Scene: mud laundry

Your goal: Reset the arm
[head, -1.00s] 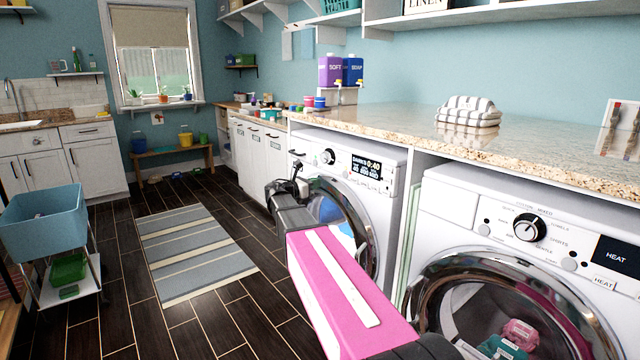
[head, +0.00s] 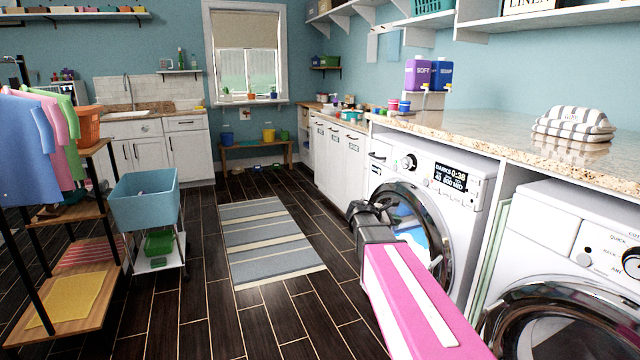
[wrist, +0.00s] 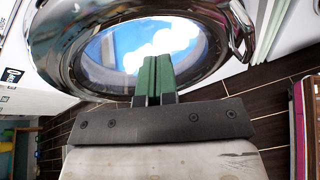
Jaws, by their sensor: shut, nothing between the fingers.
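My arm, pink with a white stripe, reaches forward from the bottom of the head view and ends beside the far washer (head: 425,185). In the wrist view my gripper (wrist: 153,62) has its two green fingers together with nothing between them. The fingertips overlap the lower rim of the washer's round door (wrist: 75,60) in that picture; I cannot tell whether they touch it. In the head view the fingers are too small and dark to make out.
A second washer (head: 590,250) stands at the right under the granite counter (head: 480,130). A clothes rack (head: 85,265) and a blue bin cart (head: 145,205) stand at the left. A striped rug (head: 265,245) lies on open dark floor between.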

